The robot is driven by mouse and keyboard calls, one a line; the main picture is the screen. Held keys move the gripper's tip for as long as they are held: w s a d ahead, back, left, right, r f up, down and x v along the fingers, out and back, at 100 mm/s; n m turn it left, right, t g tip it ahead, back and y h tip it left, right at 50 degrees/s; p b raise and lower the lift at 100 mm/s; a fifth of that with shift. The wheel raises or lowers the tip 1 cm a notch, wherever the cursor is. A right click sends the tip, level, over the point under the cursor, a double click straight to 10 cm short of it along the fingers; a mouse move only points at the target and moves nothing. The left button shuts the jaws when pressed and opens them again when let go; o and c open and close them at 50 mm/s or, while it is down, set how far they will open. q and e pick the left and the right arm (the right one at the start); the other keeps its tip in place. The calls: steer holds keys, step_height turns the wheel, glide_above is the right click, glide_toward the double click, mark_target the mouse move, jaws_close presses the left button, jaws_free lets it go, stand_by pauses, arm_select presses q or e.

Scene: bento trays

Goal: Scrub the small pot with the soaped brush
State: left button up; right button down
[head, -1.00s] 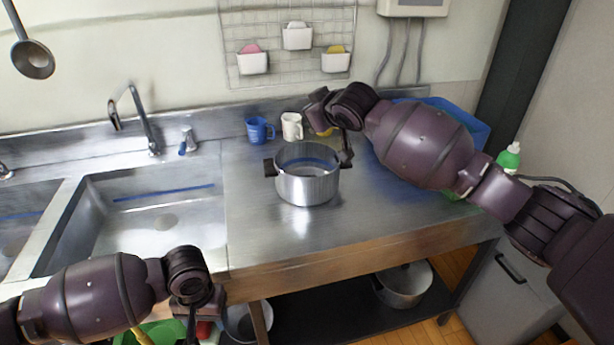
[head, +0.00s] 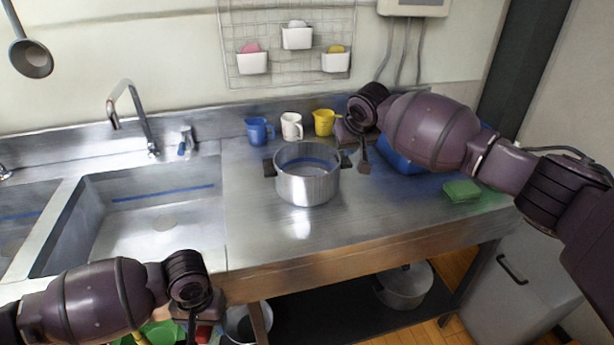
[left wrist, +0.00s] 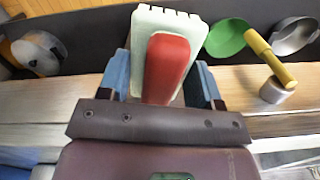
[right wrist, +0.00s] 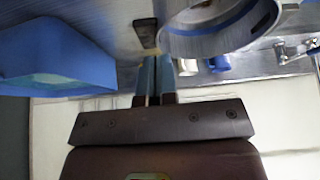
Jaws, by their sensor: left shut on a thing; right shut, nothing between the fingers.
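The small pot (head: 307,187), silver with dark side handles and a blue stripe inside, stands upright on the steel counter. My left gripper (left wrist: 162,80) is shut on the brush (left wrist: 172,60), which has a red grip and a pale green head. It is low at the front edge, left of the pot; only a bit of red (head: 204,331) shows in the head view. My right gripper (head: 364,165) is shut and empty, just right of the pot's right handle. In the right wrist view its closed fingers (right wrist: 157,75) are near the dark handle (right wrist: 145,33), apparently apart from it.
Blue (head: 259,130), white (head: 291,126) and yellow (head: 325,122) cups stand behind the pot. A sink (head: 165,220) lies left. A blue bin (head: 402,163) and green sponge (head: 461,191) are right. Another pot (head: 405,287) sits on the lower shelf. The front counter is clear.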

arm_select(q)
steer(key=shift+g, duration=0.3)
steer(key=shift+s+f+b, duration=0.2)
steer(key=shift+f+b, duration=0.4)
steer(key=shift+f, duration=0.5)
steer(key=shift+s+f+b, duration=0.2)
steer(key=shift+f+b, duration=0.35)
steer(key=shift+f, duration=0.5)
arm_select(e)
steer(key=shift+f, duration=2.25)
arm_select(q)
steer(key=shift+r, duration=0.1)
arm_select(e)
steer(key=shift+r, duration=0.1)
arm_select(q)
steer(key=shift+s+f, duration=0.15)
steer(key=shift+f, duration=0.35)
arm_select(e)
steer(key=shift+f, duration=3.05)
